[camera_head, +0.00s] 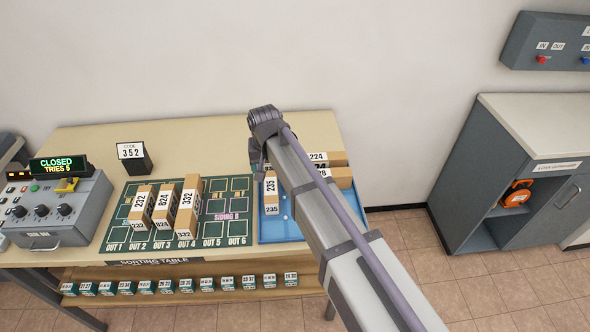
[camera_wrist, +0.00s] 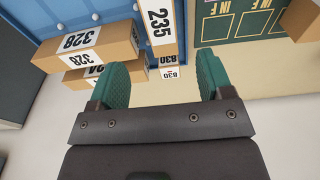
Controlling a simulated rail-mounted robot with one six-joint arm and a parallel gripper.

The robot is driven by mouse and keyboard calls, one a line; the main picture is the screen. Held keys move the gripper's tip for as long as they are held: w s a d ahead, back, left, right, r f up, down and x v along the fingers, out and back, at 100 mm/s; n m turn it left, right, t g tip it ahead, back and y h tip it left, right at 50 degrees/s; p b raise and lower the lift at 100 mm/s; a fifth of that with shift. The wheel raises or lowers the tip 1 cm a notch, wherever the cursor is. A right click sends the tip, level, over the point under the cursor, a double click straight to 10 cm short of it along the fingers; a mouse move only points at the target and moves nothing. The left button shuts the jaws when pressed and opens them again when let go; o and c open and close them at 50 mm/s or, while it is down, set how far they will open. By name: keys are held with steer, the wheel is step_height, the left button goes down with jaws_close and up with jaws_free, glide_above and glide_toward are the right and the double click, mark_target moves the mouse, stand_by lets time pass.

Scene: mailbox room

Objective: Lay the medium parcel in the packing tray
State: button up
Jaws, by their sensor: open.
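Three cardboard parcels stand on the green sorting mat (camera_head: 205,240) in the head view: 232 (camera_head: 141,205), 824 (camera_head: 164,208) and 332 (camera_head: 188,207). They differ in length; 824 looks the middle one, but no label says "medium". A blue tray (camera_head: 279,231), seemingly the packing tray, lies to the right of the mat. It holds parcel 235 (camera_head: 271,192) and others partly hidden behind my arm. In the wrist view my gripper (camera_wrist: 160,76) is open and empty, its green fingers apart, with parcels 235 (camera_wrist: 160,25) and 328 (camera_wrist: 92,48) beyond them.
A control box (camera_head: 58,209) reading CLOSED, TRIES 5 stands at the table's left. A code stand (camera_head: 132,155) showing 352 is at the back. A grey cabinet (camera_head: 505,170) stands apart at right. The table's back middle is clear.

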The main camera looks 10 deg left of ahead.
steer(key=s+d+m, duration=0.1)
steer(key=s+d, duration=0.3)
steer(key=d, duration=0.8)
steer(key=s+d+m+g, duration=0.1)
steer(key=s+d, duration=0.4)
steer(key=d, duration=0.7)
steer(key=s+d+m, duration=0.1)
steer(key=s+d, duration=0.4)
steer(key=d, duration=0.8)
